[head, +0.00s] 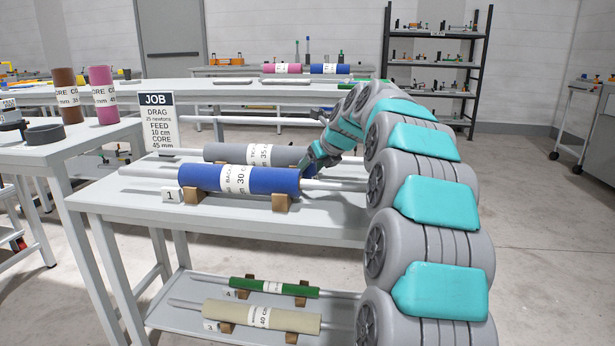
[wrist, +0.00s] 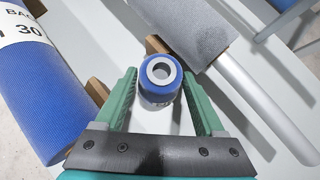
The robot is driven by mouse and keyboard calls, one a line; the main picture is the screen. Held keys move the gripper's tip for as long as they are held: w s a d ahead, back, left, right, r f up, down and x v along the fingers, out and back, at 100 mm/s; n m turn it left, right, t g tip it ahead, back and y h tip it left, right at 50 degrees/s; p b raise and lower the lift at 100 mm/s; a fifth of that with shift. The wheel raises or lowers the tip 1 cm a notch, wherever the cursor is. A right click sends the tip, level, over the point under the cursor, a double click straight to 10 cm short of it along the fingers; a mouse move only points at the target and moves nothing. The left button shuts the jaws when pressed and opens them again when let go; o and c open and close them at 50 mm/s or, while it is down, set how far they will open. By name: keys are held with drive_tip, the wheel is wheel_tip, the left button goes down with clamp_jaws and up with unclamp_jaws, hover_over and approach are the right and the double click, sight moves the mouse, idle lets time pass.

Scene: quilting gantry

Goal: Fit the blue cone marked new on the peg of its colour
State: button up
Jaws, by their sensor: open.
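A small blue cone (wrist: 160,88), seen from above with a grey ring and a hole in its top, stands in the wrist view. A marking low on its side is too small to read. My gripper (wrist: 159,75) is open, with one green finger on each side of the cone and small gaps between. In the head view my gripper (head: 309,162) is over the near table behind the blue roll, and the cone is hidden. Thin upright posts stand far back, one bluish (head: 308,47); I cannot tell whether it is the blue peg.
A large blue roll (head: 225,179) and a grey roll (head: 225,153) lie on brown blocks on the near table (head: 330,225), close to my gripper; green and cream rolls lie on its lower shelf. A JOB sign (head: 157,122) stands at the back left. Floor at right is clear.

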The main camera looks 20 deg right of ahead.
drive_tip(key=shift+w+a+f, duration=0.1)
drive_tip(key=shift+w+f, duration=0.35)
drive_tip(key=shift+c, duration=0.3)
drive_tip(key=shift+r, duration=0.1)
clamp_jaws()
